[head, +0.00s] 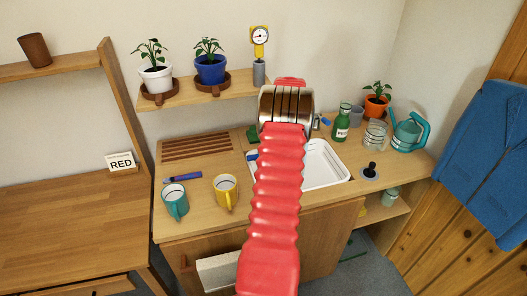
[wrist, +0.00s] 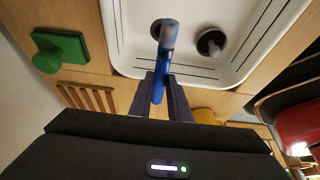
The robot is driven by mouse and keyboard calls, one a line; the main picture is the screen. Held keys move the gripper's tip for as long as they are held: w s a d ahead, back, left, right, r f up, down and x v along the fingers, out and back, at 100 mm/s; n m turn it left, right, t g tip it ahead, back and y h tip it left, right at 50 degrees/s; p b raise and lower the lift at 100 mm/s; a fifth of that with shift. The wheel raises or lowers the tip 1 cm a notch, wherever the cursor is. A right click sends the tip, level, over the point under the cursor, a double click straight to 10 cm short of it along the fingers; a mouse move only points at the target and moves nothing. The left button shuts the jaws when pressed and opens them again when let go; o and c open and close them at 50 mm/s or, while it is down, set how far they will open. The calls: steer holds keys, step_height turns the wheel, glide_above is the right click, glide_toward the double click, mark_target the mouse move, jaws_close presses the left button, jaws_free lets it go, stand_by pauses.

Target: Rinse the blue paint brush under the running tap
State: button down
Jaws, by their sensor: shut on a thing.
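In the wrist view my gripper (wrist: 159,88) is shut on the blue paint brush (wrist: 165,52). The brush points away from the jaws, with its greyish far end over the white sink basin (wrist: 125,52). A dark round fitting (wrist: 211,43) and a dark round opening show in or above the basin, near that end. I cannot tell whether either is the tap, and no water stream is clear. In the head view my red arm hides my gripper and the left part of the sink (head: 322,168); a small blue piece (head: 252,156) shows beside the arm.
A teal mug (head: 175,202), a yellow mug (head: 226,190) and a dark blue item (head: 182,178) stand or lie left of the arm. A green bottle (head: 341,123), a glass jar (head: 375,134) and a teal watering can (head: 409,133) stand right. A green knobbed block (wrist: 60,50) lies beside the basin.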

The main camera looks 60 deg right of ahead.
steer(key=shift+w+a+r, duration=0.2)
steer(key=shift+w+a, duration=0.05)
steer(key=shift+w, duration=0.15)
steer(key=w+a+r+m+t+h, duration=0.1)
steer(key=w+a+r+m, duration=0.25)
steer(key=w+a, duration=0.7)
steer(key=w+a+r+m+h, duration=0.1)
steer(key=w+a+r+m, duration=0.25)
steer(key=w+a, duration=0.9)
steer(key=a, duration=1.4)
steer(key=w+a+f+m+h, duration=0.1)
steer(key=w+a, duration=0.1)
steer(key=a, duration=1.4)
steer(key=shift+w+a, duration=0.2)
steer(key=shift+w, duration=0.05)
